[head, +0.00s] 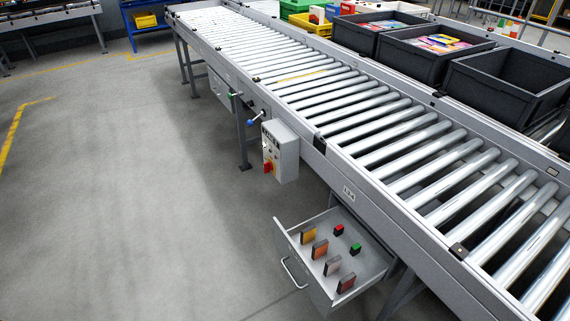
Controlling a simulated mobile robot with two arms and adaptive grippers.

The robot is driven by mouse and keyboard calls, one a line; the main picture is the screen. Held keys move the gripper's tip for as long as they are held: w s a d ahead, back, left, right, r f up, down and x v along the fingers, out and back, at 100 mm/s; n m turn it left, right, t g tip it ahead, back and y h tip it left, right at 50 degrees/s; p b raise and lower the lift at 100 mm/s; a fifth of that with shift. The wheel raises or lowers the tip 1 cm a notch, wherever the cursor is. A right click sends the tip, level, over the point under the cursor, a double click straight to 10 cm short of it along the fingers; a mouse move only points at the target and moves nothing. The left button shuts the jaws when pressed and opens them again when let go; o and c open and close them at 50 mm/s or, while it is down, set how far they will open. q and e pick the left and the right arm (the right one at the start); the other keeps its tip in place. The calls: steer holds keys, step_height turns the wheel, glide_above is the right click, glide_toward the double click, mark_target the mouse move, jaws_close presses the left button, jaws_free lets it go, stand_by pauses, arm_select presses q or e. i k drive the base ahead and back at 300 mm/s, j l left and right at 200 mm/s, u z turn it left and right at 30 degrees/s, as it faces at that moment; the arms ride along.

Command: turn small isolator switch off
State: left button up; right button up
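A grey control box (287,152) is fixed to the side of the roller conveyor, left of the middle in the head view. Neither of my grippers shows in the head view.
Levers with a blue knob (251,122) and a green knob (233,95) stick out beyond the box. An open drawer (360,262) with several coloured blocks juts out nearer. Black crates (508,83) stand behind the rollers (378,130). The floor (120,200) at left is clear.

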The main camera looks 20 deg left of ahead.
mark_target(267, 166)
steer(key=i+j+z, duration=0.25)
steer(key=j, duration=0.25)
steer(key=j+z, duration=0.25)
steer(key=j, duration=0.25)
steer(key=j+z, duration=0.2)
steer(key=j, duration=0.3)
